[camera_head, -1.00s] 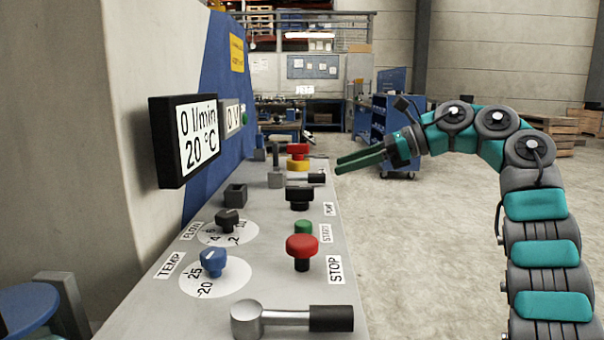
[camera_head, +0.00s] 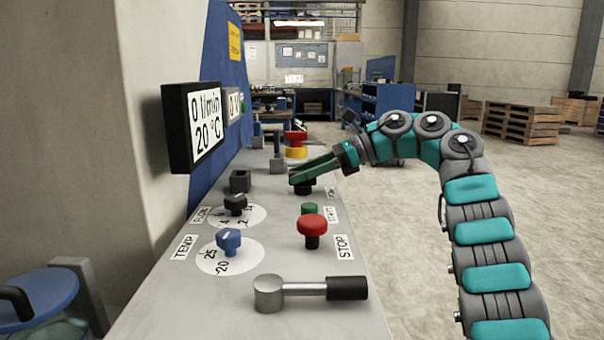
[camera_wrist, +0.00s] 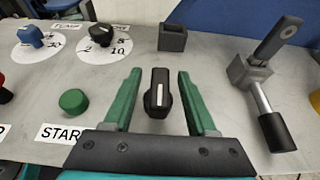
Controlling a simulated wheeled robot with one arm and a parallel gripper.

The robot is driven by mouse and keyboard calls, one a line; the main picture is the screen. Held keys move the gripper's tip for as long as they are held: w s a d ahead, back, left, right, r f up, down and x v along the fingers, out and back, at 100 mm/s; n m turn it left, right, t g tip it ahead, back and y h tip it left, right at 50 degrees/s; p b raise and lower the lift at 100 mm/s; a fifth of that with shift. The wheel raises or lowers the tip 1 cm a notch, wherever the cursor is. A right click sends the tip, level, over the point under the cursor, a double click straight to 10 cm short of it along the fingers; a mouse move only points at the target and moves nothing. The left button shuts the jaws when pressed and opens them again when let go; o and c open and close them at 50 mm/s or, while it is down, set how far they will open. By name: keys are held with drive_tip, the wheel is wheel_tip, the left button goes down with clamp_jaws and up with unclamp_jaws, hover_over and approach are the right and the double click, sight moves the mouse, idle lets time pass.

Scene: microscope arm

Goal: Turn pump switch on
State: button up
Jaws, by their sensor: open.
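The pump switch is a black rotary knob with a white mark, showing in the wrist view (camera_wrist: 158,88) between my two green fingers. In the head view only part of the switch (camera_head: 304,189) shows below my fingers, on the grey control panel (camera_head: 205,290). My gripper (camera_head: 291,177) is open and reaches in from the right over the panel. In the wrist view its fingers (camera_wrist: 160,74) lie on either side of the knob with gaps; contact does not show. The display (camera_head: 194,127) reads 0 l/min and 20 °C.
A green start button (camera_wrist: 74,101) sits left of my gripper in the wrist view. A lever with black handle (camera_wrist: 275,128) stands to its right. A square black socket (camera_wrist: 172,37) is beyond. A red stop button (camera_head: 312,226) and blue temperature knob (camera_head: 229,241) are nearer in the head view.

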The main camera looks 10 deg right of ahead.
drive_tip(key=shift+c, duration=0.2)
clamp_jaws()
idle(0.4)
